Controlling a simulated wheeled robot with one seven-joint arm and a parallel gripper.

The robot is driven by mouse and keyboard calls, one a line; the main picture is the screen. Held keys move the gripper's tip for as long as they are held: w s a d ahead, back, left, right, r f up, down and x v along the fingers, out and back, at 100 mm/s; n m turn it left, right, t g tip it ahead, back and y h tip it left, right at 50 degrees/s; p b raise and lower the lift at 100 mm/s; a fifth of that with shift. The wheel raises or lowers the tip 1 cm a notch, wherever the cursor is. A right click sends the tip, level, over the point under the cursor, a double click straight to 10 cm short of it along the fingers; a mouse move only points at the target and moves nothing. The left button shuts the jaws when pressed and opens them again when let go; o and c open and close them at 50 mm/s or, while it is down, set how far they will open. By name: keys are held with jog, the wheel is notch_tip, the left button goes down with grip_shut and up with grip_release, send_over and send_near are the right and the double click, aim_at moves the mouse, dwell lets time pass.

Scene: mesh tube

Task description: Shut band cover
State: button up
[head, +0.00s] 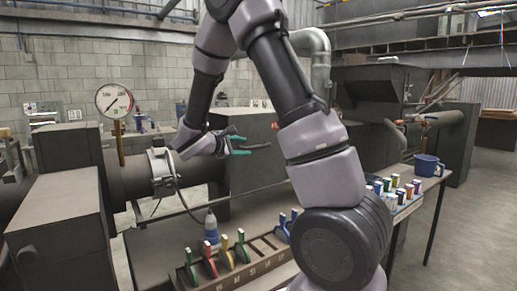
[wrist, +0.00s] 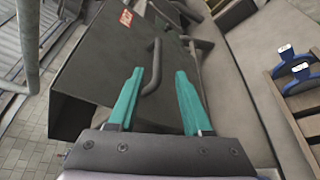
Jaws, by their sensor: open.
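A light grey metal band (head: 163,170) sits around the dark horizontal pipe at the left of the head view, with a dark cable hanging from it. It is small there, and I cannot tell whether its cover is open or shut. My gripper (head: 244,146) is to the right of the band, apart from it, with its teal fingers pointing right. In the wrist view my gripper (wrist: 158,74) has its two teal fingers spread with nothing held between them. The band does not show in the wrist view.
A dark box with a curved handle (wrist: 153,72) lies beyond my fingers. A round gauge (head: 114,101) stands on the pipe left of the band.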

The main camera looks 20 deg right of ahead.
aim_at(255, 147)
jog(key=x, duration=1)
jog(key=shift+w+d+f, duration=0.1)
jog(key=shift+w+d, duration=0.1)
jog(key=shift+w, duration=0.2)
grip_shut()
dwell(0.9)
